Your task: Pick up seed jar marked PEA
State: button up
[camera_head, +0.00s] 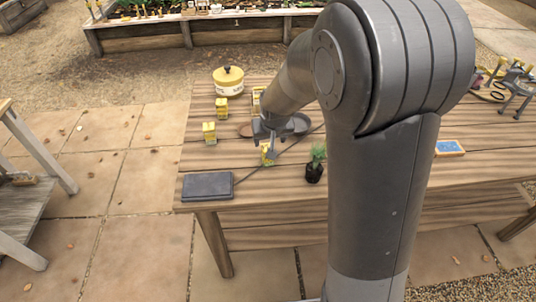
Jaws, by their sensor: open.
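Several small yellow-labelled jars stand on the left part of the wooden table (203,157). One jar (222,106) is at the back, one jar (209,132) is nearer the left edge, and one (257,93) is partly hidden behind my arm. Another yellow jar (266,157) is just below my gripper (267,143). The markings are too small to read, so I cannot tell which is PEA. My gripper is open and points down at this jar; I cannot tell whether the jar is between the fingers.
A dark flat box (207,186) lies at the front left corner. A potted seedling (315,165) stands right of my gripper. A blue-topped tray (448,148) is farther right. My arm hides the table's middle.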

aim_at(266, 162)
jog(key=shift+x, duration=4.55)
jog(key=shift+w+a, duration=0.1)
jog(key=c, duration=1.1)
